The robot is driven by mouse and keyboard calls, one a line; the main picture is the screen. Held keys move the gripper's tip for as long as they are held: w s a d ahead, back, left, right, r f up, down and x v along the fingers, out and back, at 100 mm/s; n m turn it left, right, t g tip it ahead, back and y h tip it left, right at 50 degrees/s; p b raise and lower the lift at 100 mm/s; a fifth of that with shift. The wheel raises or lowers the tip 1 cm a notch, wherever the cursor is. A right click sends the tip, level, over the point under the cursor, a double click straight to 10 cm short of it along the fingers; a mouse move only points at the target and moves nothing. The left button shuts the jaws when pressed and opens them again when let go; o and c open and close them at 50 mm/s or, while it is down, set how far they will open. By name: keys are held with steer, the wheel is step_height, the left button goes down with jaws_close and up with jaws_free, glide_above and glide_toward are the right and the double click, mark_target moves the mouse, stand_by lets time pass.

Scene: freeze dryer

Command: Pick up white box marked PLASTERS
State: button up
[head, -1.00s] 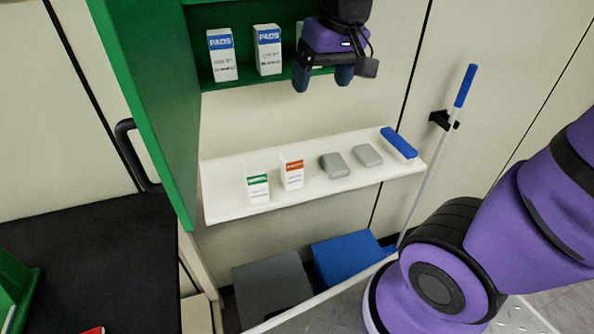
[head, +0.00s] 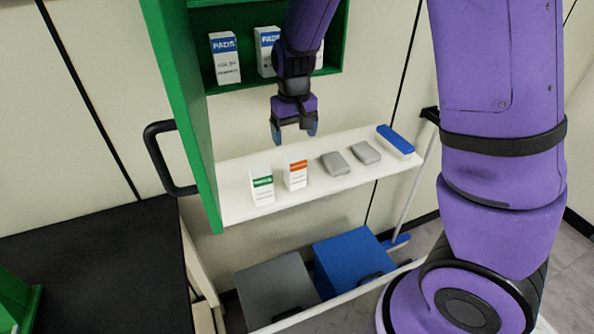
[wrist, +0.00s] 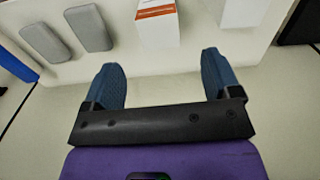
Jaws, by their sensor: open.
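Two white boxes stand on the white shelf (head: 300,208): one with a green label band (head: 262,187) on the left, and one with an orange label band (head: 295,174) to its right. The lettering is too small to read, so I cannot tell which says PLASTERS. My gripper (head: 294,129) is open and empty, pointing down above and behind the orange-banded box. In the wrist view, the orange-banded box (wrist: 157,24) lies ahead between the open fingers (wrist: 160,72), apart from them. A second white box (wrist: 243,12) is to its right, partly cut off.
Two grey rounded blocks (head: 335,163) and a blue block (head: 395,139) lie on the shelf's right part. White PADS boxes (head: 225,60) stand in the green cabinet (head: 190,110) above. Grey and blue bins (head: 352,258) are below. A black handle (head: 160,160) sticks out at left.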

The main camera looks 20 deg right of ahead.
mark_target(296, 157)
step_height(296, 157, down, 5)
steer(key=shift+f, duration=0.1)
steer(key=shift+s+d+f, duration=0.1)
steer(key=shift+s+f, duration=0.05)
steer(key=shift+f, duration=1.15)
steer(key=shift+s+f, duration=0.1)
steer(key=shift+f, duration=1.2)
steer(key=c, duration=1)
